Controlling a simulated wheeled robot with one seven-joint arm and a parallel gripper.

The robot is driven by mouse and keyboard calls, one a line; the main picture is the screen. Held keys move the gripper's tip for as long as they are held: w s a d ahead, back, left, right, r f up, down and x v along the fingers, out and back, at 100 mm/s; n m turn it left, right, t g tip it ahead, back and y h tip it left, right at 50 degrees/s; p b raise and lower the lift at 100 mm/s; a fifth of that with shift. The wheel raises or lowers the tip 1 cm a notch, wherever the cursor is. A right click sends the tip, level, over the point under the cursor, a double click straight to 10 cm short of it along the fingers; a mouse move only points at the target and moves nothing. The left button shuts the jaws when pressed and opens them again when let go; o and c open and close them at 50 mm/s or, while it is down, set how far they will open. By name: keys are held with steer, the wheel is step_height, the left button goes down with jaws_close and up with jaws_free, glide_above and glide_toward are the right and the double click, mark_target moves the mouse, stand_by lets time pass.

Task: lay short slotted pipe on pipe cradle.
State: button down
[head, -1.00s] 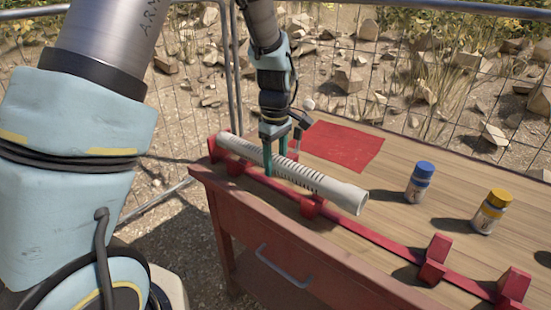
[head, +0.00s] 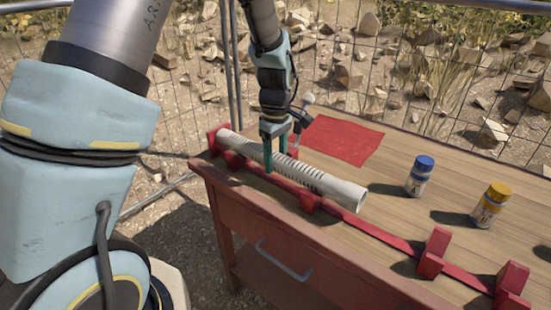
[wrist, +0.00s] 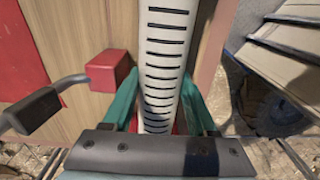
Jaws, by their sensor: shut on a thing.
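The short slotted pipe (head: 320,180) is white with a row of dark slots and a plain wider end at the right. It lies lengthwise along the red pipe cradle (head: 378,232), over its left blocks. Whether it rests fully on them cannot be told. My gripper (head: 275,163) is shut on the pipe left of its middle, one finger on each side. In the wrist view the pipe (wrist: 165,60) runs between the green fingers of my gripper (wrist: 160,110). The pipe's underside is hidden.
A blue-capped bottle (head: 420,177) and a yellow-capped bottle (head: 490,205) stand on the wooden table (head: 400,150), right of the pipe. A red mat (head: 342,140) lies behind it. More red cradle blocks (head: 434,252) stand at the right. A wire fence stands behind the table.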

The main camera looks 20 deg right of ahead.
steer(key=shift+f, duration=0.45)
stand_by(0.4)
steer(key=shift+c, duration=0.6)
jaws_free()
step_height(320, 180, up, 11)
steer(key=shift+f+b, duration=0.1)
steer(key=shift+b, duration=0.75)
steer(key=s+a+f+m, duration=0.1)
steer(key=s+a+m, duration=0.1)
steer(key=a, duration=1.3)
steer(key=s+a+f+m+t, duration=0.1)
steer(key=a+m, duration=0.4)
steer(key=a, duration=1)
steer(key=shift+s+a+f+t, duration=0.15)
steer(key=shift+s+f+t, duration=0.15)
steer(key=shift+s+f, duration=0.3)
